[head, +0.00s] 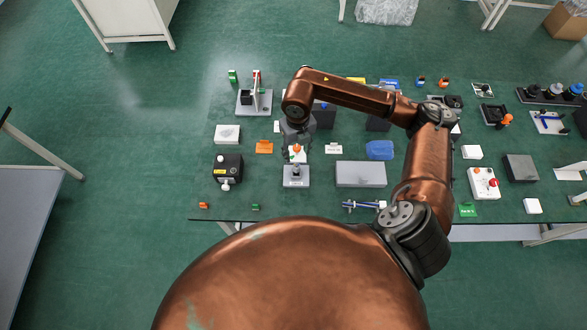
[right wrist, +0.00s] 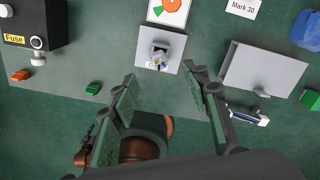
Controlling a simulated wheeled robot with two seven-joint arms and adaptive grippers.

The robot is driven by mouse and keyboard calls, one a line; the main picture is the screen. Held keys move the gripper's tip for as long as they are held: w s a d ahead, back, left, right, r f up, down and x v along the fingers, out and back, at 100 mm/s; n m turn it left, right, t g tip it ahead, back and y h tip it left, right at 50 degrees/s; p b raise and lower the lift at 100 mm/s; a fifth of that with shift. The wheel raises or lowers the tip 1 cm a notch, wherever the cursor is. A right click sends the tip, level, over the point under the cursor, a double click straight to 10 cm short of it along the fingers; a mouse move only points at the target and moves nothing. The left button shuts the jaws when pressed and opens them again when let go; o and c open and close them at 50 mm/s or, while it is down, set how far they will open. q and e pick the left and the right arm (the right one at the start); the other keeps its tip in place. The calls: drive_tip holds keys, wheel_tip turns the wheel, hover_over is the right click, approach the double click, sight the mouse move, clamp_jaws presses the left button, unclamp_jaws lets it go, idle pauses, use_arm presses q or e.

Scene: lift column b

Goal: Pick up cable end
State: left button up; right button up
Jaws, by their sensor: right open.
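My right gripper (head: 297,146) reaches over the bench from the right in the head view. In the right wrist view the fingers (right wrist: 165,85) are apart with nothing between them. A small grey fitting (head: 296,171) stands on a light square plate (head: 296,184) just in front of the gripper. In the right wrist view this fitting (right wrist: 159,54) and plate (right wrist: 145,40) lie beyond the fingertips, apart from them. It may be the cable end, but its partly hidden label is too small to read surely. No loose cable is clear. My left gripper is not in view.
A black fuse box (head: 228,167) stands left of the plate and a grey box (head: 361,174) right of it. A small green block (right wrist: 93,88) lies near the front edge. Bare bench lies around the plate's front.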

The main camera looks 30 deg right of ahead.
sight(296, 165)
wheel_tip(296, 165, down, 3)
drive_tip(key=shift+w+d+r+b, duration=0.1)
drive_tip(key=shift+b, duration=0.8)
drive_tip(key=shift+f, duration=0.35)
wheel_tip(296, 165, down, 2)
drive_tip(key=shift+f, duration=0.35)
drive_tip(key=f, duration=0.5)
drive_tip(key=shift+s+a, duration=0.2)
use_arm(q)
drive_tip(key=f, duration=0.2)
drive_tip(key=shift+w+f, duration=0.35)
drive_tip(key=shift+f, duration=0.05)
use_arm(e)
drive_tip(key=shift+c, duration=0.4)
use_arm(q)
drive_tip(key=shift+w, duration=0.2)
use_arm(e)
clamp_jaws()
